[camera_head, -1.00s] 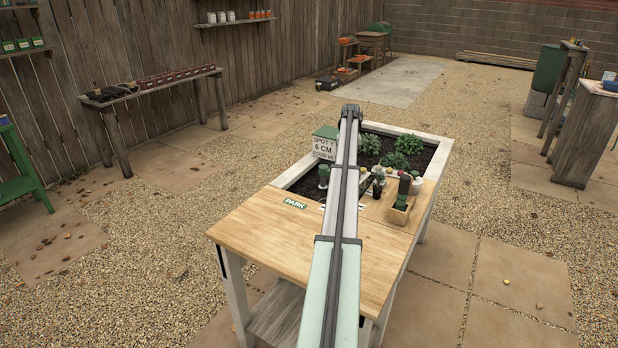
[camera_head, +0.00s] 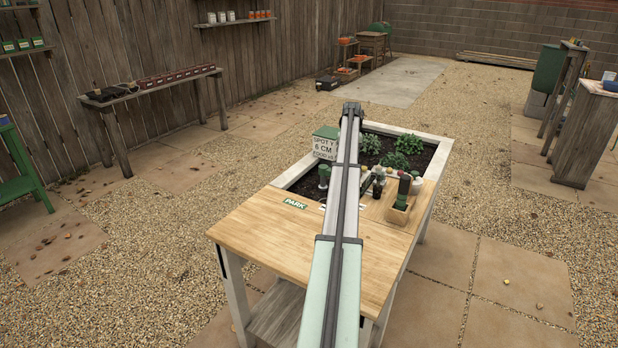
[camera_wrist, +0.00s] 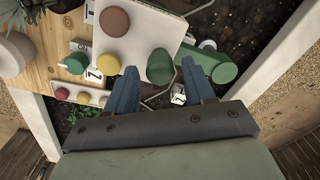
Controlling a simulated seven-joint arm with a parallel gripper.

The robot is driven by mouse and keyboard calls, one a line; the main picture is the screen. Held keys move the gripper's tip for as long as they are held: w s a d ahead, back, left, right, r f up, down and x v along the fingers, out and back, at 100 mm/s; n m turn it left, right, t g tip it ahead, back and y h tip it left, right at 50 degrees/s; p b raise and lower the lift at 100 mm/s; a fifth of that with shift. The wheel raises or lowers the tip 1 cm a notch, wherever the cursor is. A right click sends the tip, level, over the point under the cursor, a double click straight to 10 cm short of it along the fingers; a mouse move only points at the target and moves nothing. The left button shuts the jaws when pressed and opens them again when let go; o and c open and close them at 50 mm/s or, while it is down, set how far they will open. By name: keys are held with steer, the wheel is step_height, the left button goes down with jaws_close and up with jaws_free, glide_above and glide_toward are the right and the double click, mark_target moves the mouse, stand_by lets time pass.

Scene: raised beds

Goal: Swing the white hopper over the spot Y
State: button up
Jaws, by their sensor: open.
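My gripper (camera_wrist: 159,76) is open in the wrist view, its two blue fingers apart. A green knob (camera_wrist: 160,66) shows between the fingertips, at the edge of a white box (camera_wrist: 140,35) with a brown knob (camera_wrist: 114,20) and a yellow knob (camera_wrist: 105,64). I cannot tell from the picture whether the fingers touch the green knob. I cannot tell for sure which part is the white hopper. A sign (camera_head: 326,148) reading SPOT Y 6 CM stands at the bed's left side. My arm hides the gripper in the head view.
A green cylinder (camera_wrist: 208,66) lies close to the right finger. A smaller panel (camera_wrist: 80,95) with red and yellow buttons is at left. The bed (camera_head: 432,150) holds leafy plants (camera_head: 408,144). The wooden worktop (camera_head: 262,225) bears a PARK label and is mostly clear.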

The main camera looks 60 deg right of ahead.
steer(key=shift+r, duration=3.2)
